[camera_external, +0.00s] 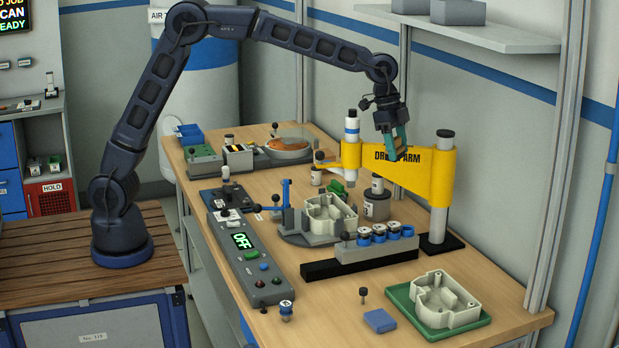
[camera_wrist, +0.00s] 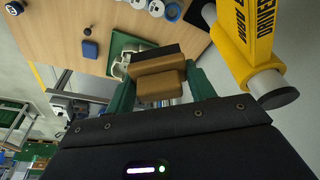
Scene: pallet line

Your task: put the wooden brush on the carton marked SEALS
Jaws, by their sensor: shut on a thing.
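My gripper (camera_external: 398,145) is raised above the right part of the workbench, by the yellow drill arm. It is shut on the wooden brush (camera_wrist: 158,83), a brown block with a dark strip, held between the green fingers in the wrist view. In the external view only a small brown part of the brush (camera_external: 394,155) shows between the fingers. I cannot make out a carton marked SEALS in either view.
A green tray (camera_external: 439,318) with a pale casting and a blue block (camera_external: 380,320) lie at the front right. Fixtures and a control box (camera_external: 250,255) fill the left and middle. A shelf (camera_external: 470,32) hangs above.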

